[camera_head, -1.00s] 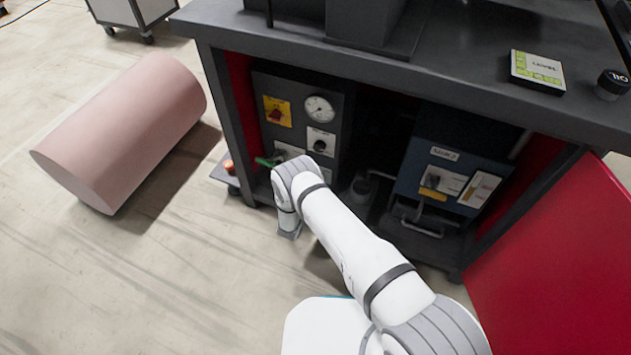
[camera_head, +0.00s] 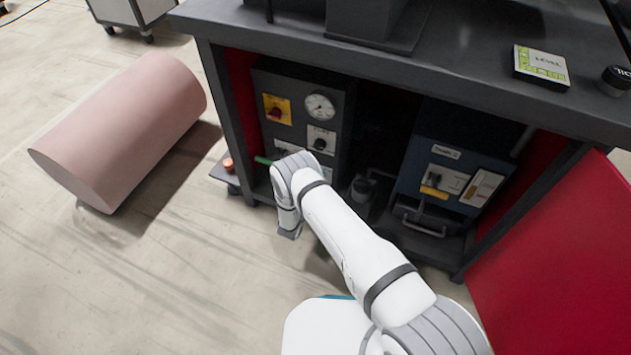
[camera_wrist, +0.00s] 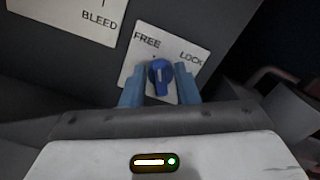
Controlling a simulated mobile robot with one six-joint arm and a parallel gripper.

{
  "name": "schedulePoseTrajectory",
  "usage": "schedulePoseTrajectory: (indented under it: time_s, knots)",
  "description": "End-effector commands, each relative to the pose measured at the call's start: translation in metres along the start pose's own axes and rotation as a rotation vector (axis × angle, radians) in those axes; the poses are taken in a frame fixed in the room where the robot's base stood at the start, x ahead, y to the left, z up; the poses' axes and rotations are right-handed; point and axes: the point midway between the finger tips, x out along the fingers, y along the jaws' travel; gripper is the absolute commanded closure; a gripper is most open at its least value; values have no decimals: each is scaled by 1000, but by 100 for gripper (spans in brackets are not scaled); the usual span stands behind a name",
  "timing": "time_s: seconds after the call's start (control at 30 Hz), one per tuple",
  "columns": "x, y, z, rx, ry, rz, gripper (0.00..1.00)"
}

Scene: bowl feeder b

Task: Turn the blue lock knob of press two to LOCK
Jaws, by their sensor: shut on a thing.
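The blue lock knob (camera_wrist: 160,77) sits on a white plate (camera_wrist: 133,70) marked FREE at the upper left and LOCK at the right in the wrist view. My gripper (camera_wrist: 160,84) has one blue finger on each side of the knob and is shut on it. The knob's grip bar stands nearly upright in that picture, its lower end between the fingers. A small mark shows above the knob, under FREE. In the head view my arm's end hides the knob and fingers, in front of the dark grey press panel (camera_head: 342,95).
The panel carries a gauge (camera_head: 320,106), a red knob on a yellow plate (camera_head: 277,110) and a black knob (camera_head: 319,144). A green handle (camera_head: 263,160) shows left of my wrist. A blue unit (camera_head: 410,180) stands right inside the cabinet. A red door (camera_head: 555,260) stands open at right.

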Motion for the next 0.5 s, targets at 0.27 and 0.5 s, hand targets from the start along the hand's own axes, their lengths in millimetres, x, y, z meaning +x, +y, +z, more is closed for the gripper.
schedulePoseTrajectory:
  time_s: [0.27,0.5]
  knots:
    - [0,-1,-2,261,1,1,95]
    - [0,-3,-2,489,1,1,95]
